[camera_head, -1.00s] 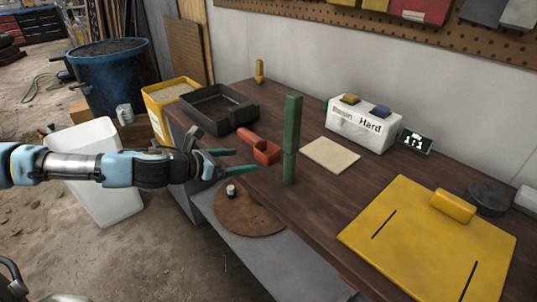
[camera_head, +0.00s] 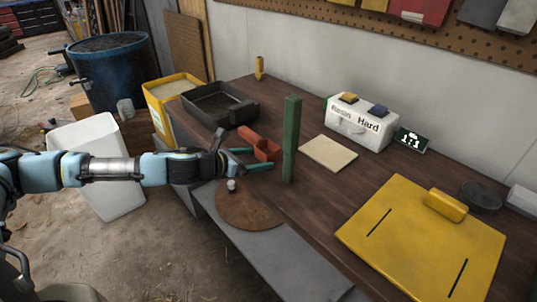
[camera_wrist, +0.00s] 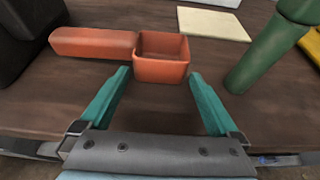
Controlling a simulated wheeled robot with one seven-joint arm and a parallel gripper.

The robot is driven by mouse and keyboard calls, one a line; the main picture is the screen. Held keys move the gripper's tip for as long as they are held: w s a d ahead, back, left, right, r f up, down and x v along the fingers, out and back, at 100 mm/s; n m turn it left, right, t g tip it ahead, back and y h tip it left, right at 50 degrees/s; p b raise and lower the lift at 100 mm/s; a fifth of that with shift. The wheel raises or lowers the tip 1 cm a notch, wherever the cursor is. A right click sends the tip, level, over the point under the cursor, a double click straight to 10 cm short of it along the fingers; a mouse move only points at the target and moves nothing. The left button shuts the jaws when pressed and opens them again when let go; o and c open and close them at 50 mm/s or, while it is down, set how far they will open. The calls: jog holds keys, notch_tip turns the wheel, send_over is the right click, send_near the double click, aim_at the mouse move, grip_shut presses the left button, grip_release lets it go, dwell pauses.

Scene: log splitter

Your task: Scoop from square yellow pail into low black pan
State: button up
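The square yellow pail (camera_head: 160,112) stands at the table's far left end, filled with pale material. The low black pan (camera_head: 219,105) sits on the table just right of it and looks empty. An orange scoop (camera_head: 265,149) lies on the table in front of the pan. In the wrist view its square cup (camera_wrist: 162,58) is ahead, with its handle (camera_wrist: 92,43) pointing left. My gripper (camera_head: 248,158) is at the table's near edge; in the wrist view its teal fingers (camera_wrist: 158,90) are spread, with nothing between them, just short of the cup.
A green post (camera_head: 291,140) stands close right of the scoop. A beige square (camera_head: 328,152), a white box (camera_head: 358,123) and a yellow board (camera_head: 420,235) lie farther right. A round rusty disc (camera_head: 249,205) is below my gripper.

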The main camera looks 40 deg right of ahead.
jog(key=c, duration=1.2)
jog(key=shift+r, duration=0.15)
